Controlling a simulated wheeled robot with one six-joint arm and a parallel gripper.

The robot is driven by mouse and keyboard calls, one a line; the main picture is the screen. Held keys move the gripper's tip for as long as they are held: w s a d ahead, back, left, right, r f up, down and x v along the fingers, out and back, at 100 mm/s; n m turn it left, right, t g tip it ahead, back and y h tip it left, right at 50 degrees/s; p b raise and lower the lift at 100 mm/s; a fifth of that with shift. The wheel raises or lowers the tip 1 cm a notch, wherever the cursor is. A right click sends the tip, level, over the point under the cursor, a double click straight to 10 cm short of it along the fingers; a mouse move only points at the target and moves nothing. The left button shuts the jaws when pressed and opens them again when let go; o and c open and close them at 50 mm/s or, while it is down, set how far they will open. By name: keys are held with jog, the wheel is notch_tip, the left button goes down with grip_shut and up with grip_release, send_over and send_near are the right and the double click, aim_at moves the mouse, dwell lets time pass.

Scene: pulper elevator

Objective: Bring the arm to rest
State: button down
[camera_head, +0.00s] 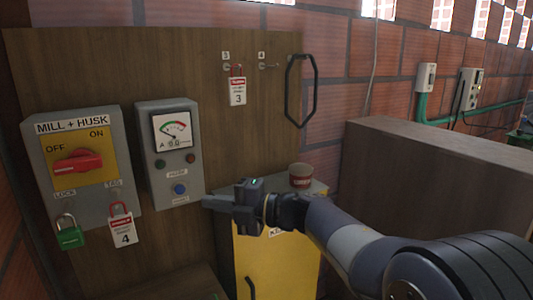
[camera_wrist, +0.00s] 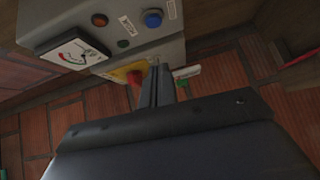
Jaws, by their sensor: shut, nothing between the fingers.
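My gripper (camera_head: 219,204) is shut and empty. In the head view it points left, in front of the wooden panel and just below and right of the grey box with the dial gauge (camera_head: 172,148). That box has a blue button (camera_head: 179,189), which also shows in the wrist view (camera_wrist: 152,18). My arm reaches in from the lower right, across the front of a yellow cabinet (camera_head: 275,262). In the wrist view the closed fingers (camera_wrist: 160,75) point up the picture toward the boxes. I cannot tell whether the fingertips touch anything.
The MILL + HUSK box (camera_head: 85,170) has a red switch handle (camera_head: 78,162) at OFF. Tag 3 (camera_head: 237,90) hangs above. A cup (camera_head: 301,175) stands on the cabinet. A brown partition (camera_head: 440,165) stands right.

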jog(key=shift+v, duration=0.8)
